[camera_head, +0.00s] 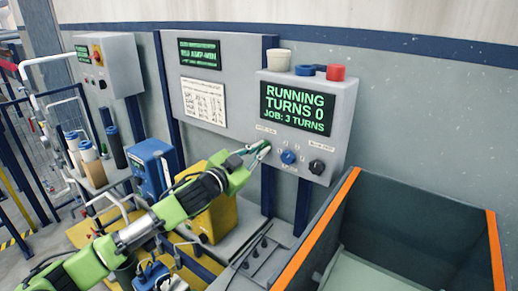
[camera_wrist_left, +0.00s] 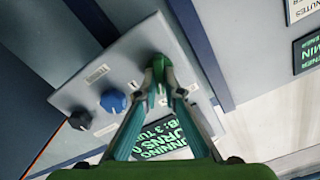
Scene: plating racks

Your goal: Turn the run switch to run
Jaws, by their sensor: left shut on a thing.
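The grey control box (camera_head: 340,92) hangs on the wall, with a green display (camera_head: 297,107) reading "RUNNING TURNS 0 JOB: 3 TURNS". My left gripper (camera_head: 263,150) reaches the leftmost control on its front, under a small label. In the left wrist view my fingers (camera_wrist_left: 158,68) are shut on the run switch there, which they mostly hide; its exact angle cannot be told. A blue knob (camera_head: 288,157) and a black knob (camera_head: 317,167) sit to its right, free of the gripper. They also show in the left wrist view, the blue (camera_wrist_left: 112,101) and the black (camera_wrist_left: 80,120). My right gripper is out of view.
A cream cup-like piece (camera_head: 279,60), a blue ring (camera_head: 305,70) and a red piece (camera_head: 336,72) are on top of the box. An orange-edged bin (camera_head: 496,250) stands below at right. Yellow and blue equipment (camera_head: 152,172) stands behind my left arm.

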